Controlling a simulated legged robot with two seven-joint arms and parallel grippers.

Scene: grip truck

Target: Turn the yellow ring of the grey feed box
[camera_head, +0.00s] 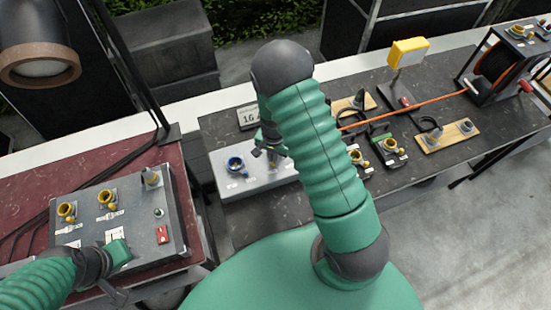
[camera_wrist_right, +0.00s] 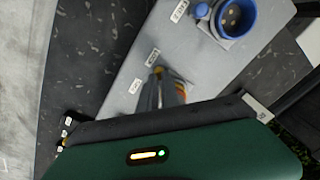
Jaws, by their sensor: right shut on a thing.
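A light grey box (camera_head: 230,187) stands on the dark table in the head view, with a blue socket (camera_head: 236,163) on its top. It fills the middle of the right wrist view (camera_wrist_right: 155,42), where the blue socket (camera_wrist_right: 237,17) shows at the top. My right gripper (camera_head: 272,152) is down on the box, right of the blue socket. In the right wrist view its fingers (camera_wrist_right: 160,77) are shut on a small yellow part (camera_wrist_right: 158,70), mostly hidden by them; I take it for the yellow ring. My left gripper (camera_head: 118,251) is over the front of a darker grey box; its fingertips are unclear.
The darker grey box (camera_head: 180,232) with yellow-ringed sockets (camera_head: 67,211) and a red switch (camera_head: 163,235) stands on the red table. A small display (camera_head: 249,117) is behind the light grey box. A yellow lamp (camera_head: 408,52), orange cable (camera_head: 430,101) and reel (camera_head: 497,62) are at right.

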